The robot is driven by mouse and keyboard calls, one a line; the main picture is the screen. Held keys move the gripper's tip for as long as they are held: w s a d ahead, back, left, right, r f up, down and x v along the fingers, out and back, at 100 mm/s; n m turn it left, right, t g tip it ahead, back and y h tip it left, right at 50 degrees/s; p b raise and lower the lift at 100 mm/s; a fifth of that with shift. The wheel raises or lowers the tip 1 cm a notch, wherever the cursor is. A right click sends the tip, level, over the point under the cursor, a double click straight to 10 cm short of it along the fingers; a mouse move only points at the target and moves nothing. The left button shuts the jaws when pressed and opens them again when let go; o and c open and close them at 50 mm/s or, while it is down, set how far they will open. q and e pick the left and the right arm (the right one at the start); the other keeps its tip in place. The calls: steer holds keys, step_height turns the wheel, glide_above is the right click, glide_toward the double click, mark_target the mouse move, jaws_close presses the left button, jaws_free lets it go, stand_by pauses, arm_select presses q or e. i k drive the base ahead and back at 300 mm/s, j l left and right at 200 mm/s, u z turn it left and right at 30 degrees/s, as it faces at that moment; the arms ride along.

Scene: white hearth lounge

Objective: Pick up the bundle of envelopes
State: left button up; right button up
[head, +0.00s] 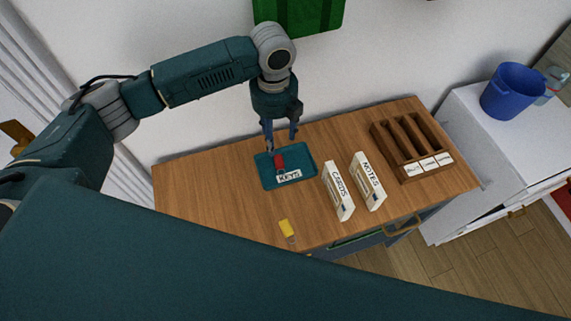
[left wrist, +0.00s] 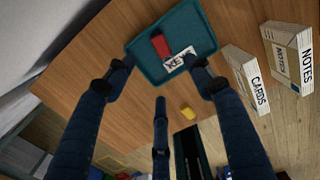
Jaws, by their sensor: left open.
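I cannot make out a bundle of envelopes in either view. My left gripper (head: 281,140) is open and empty above the back of the wooden desk (head: 225,215), by the teal tray (head: 303,164) labelled KEYS. A red item (head: 279,160) lies in that tray. In the left wrist view the open fingers (left wrist: 158,78) spread in front of the tray (left wrist: 205,36) and the red item (left wrist: 160,45). My right gripper is not in view.
White CARDS (head: 338,192) and NOTES (head: 368,182) boxes stand right of the tray. A slotted brown sorter (head: 408,172) stands at the desk's right. A yellow item (head: 286,228) lies near the front edge. A blue bucket (head: 507,93) stands on a white cabinet.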

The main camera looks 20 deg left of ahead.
mark_target(341, 201)
steer(key=k, duration=1.5)
